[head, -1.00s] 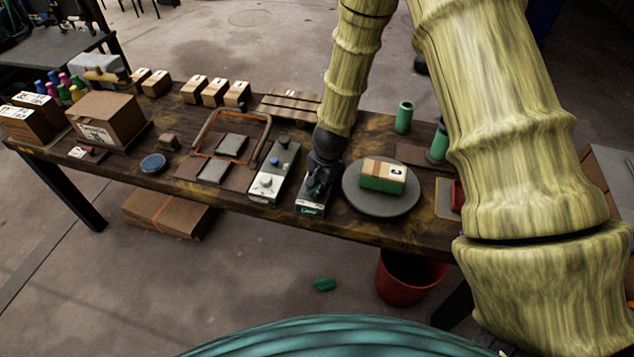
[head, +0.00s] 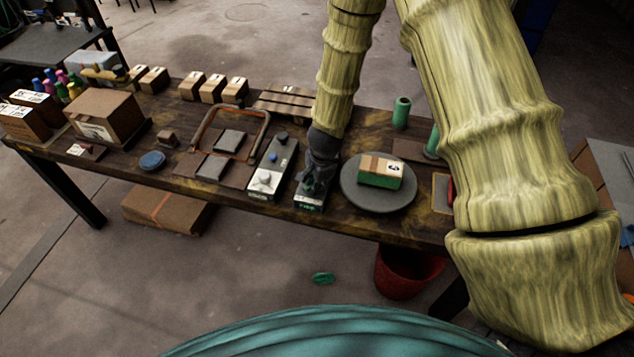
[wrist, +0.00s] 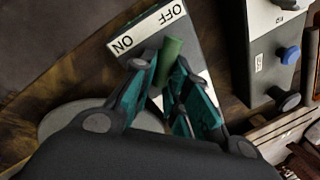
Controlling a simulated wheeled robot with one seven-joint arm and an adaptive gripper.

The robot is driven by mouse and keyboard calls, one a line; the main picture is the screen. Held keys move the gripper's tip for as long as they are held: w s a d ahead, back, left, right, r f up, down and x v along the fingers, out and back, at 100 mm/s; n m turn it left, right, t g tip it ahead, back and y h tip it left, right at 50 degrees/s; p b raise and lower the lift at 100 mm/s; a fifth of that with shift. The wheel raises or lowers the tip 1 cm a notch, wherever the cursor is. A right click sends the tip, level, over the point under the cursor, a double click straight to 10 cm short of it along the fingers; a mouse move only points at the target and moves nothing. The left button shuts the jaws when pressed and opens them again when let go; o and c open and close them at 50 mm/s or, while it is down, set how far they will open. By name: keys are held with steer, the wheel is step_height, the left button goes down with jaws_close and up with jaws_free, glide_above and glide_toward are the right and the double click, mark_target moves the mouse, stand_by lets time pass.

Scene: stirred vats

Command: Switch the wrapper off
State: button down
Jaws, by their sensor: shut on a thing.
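The wrapper's switch box (head: 308,202) is at the front edge of the bench, with a pale plate marked ON and OFF. In the wrist view its plate (wrist: 150,28) shows both words, and a green lever (wrist: 170,55) stands up from the box. My gripper (wrist: 172,80) is shut on this lever; it also shows in the head view (head: 317,180), over the box. Which word the lever leans to I cannot tell. The wrapper's round grey turntable (head: 365,205) is just right of the switch box and carries a box with green sides (head: 380,180).
A grey control box (head: 270,175) with knobs stands close left of the switch box. Green rolls (head: 401,112) stand behind the turntable. A wire-handled frame (head: 240,112), cartons (head: 105,115) and small boxes fill the bench's left. A red bucket (head: 400,278) is on the floor.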

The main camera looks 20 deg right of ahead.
steer(key=c, duration=1.4)
jaws_free()
steer(key=shift+w, duration=0.15)
steer(key=shift+c, duration=0.2)
steer(key=shift+r, duration=0.15)
step_height(320, 180, up, 12)
steer(key=s, duration=0.2)
steer(key=shift+s+d+f, duration=0.2)
steer(key=shift+d+f, duration=0.05)
steer(key=shift+f, duration=0.1)
steer(key=s+d+f+n+g+h, duration=0.1)
steer(key=s+d+f+n, duration=0.25)
steer(key=s+f, duration=0.65)
steer(key=s+f+n, duration=0.4)
steer(key=s+f, duration=0.1)
steer(key=s, duration=0.3)
steer(key=s+a+f+n, duration=0.1)
steer(key=s+f+n, duration=0.3)
steer(key=s, duration=0.4)
steer(key=s+a+f+n+g, duration=0.1)
steer(key=s+f+n, duration=0.3)
steer(key=s+f, duration=0.2)
steer(key=shift+s+a+y, duration=0.2)
steer(key=shift+s+y, duration=0.1)
steer(key=shift+s, duration=0.8)
